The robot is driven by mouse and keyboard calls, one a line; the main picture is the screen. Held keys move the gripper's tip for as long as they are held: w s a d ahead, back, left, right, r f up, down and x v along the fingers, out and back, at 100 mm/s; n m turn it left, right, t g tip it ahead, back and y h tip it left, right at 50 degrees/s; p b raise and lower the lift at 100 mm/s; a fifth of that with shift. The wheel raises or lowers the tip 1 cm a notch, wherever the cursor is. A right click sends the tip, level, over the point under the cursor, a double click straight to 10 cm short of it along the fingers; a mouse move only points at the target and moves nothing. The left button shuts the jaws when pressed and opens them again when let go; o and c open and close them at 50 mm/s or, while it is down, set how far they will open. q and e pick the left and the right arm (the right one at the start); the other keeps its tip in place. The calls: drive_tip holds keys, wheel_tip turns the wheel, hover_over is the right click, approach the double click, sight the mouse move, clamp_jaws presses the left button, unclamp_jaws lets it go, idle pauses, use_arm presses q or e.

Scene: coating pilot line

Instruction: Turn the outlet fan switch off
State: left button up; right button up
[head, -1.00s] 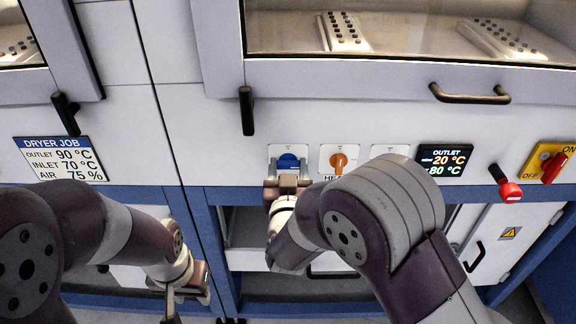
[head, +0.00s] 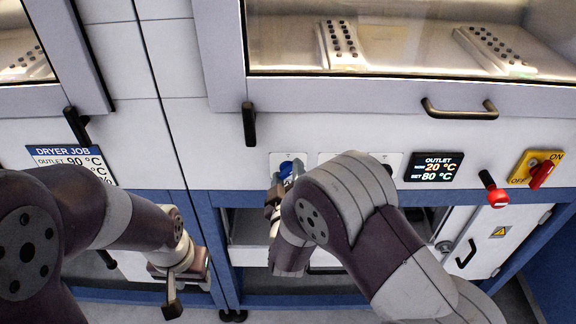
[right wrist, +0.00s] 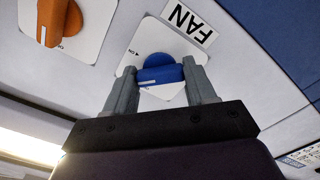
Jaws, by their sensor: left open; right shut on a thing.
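The outlet fan switch is a blue rotary knob (head: 287,169) on a white plate on the front panel. In the right wrist view the blue knob (right wrist: 160,72) sits beside a label reading FAN. My right gripper (right wrist: 161,82) has one finger on each side of the knob and is shut on it; the gripper looks tilted in the head view (head: 275,187). My left gripper (head: 175,290) is open and empty, low at the left, away from the switch.
An orange knob (right wrist: 60,18) sits beside the fan switch; my right arm hides it in the head view. Further right are the outlet display (head: 434,167), a red-ended lever (head: 496,196) and a yellow ON/OFF switch (head: 537,172). A dryer job sign (head: 60,155) hangs left.

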idle(0.3)
drive_tip(key=shift+r+n+p, duration=0.15)
drive_tip(key=shift+n+p, duration=0.5)
drive_tip(key=shift+n, duration=0.25)
drive_tip(key=shift+n+p, duration=0.7)
drive_tip(key=shift+n, duration=0.3)
drive_tip(key=n+p, duration=0.3)
drive_tip(key=n, duration=0.2)
drive_tip(key=o, duration=1.3)
drive_tip(key=shift+f, duration=0.2)
drive_tip(key=shift+s, duration=0.1)
